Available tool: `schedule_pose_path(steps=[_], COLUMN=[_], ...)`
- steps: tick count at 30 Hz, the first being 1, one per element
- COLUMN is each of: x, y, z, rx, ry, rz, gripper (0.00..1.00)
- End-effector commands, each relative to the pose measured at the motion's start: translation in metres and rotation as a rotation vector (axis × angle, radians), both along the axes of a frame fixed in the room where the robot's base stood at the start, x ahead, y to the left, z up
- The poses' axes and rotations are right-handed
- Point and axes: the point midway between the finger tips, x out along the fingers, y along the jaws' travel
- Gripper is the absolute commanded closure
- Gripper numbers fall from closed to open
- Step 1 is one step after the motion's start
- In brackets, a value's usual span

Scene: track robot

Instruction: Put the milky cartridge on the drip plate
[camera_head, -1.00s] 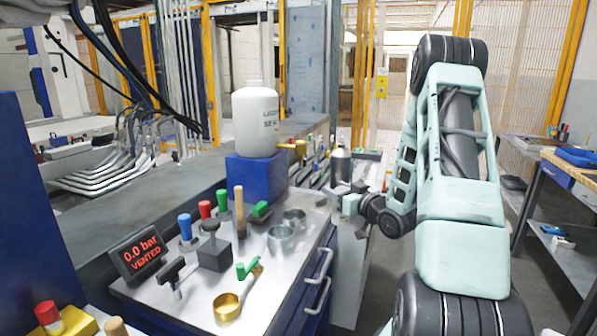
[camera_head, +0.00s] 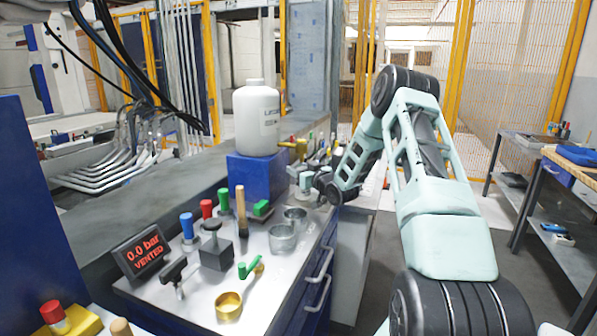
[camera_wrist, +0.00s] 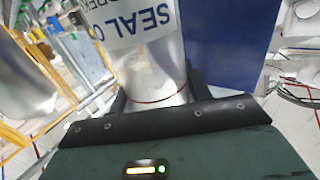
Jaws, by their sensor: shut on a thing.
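In the head view my gripper (camera_head: 306,183) is small and partly hidden by my wrist, beside the bench's back right corner, close to the blue block. The held cartridge cannot be made out there. I cannot tell which surface is the drip plate.
A white bottle (camera_head: 256,120) stands on the blue block (camera_head: 262,175). The metal bench top (camera_head: 190,292) holds several coloured handles, metal cups (camera_head: 282,238), a brass cup (camera_head: 229,306) and a display (camera_head: 143,252) reading 0.0 bar, VENTED.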

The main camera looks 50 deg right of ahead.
Motion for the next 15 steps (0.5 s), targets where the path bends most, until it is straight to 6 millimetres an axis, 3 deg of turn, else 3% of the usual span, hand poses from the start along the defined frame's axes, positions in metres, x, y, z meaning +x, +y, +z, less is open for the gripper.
schedule_pose_path(steps=[2,15], x=[0.01,0.009], y=[-0.001,-0.001], z=[0.0,-0.01], rx=[0.0,-0.001], ry=[-0.001,-0.001], rz=[0.001,0.0], gripper=[0.83,0.83])
